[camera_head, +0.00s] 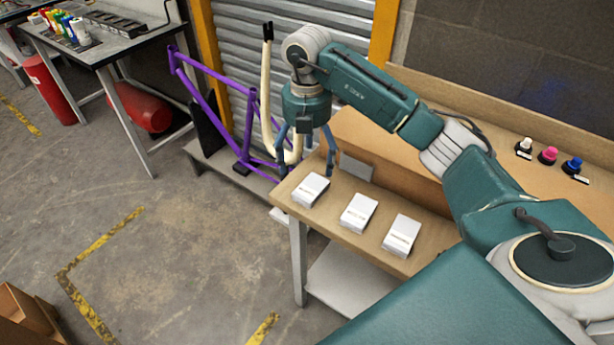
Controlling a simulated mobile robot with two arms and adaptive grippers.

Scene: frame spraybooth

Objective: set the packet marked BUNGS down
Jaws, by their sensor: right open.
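Three white packets lie in a row on the wooden bench (340,237): a left packet (311,189), a middle packet (359,213) and a right packet (402,235). Each has small dark print on its front, too small to read, so I cannot tell which is marked BUNGS. My right gripper (307,160) points down with its fingers spread, open and empty. It shows just behind and above the left packet, apart from it. My left gripper is not in view.
Pink (548,155), blue and white-topped pieces stand on the raised shelf at right. A side table (130,45) is at upper left. The floor (190,240) left of the bench is clear.

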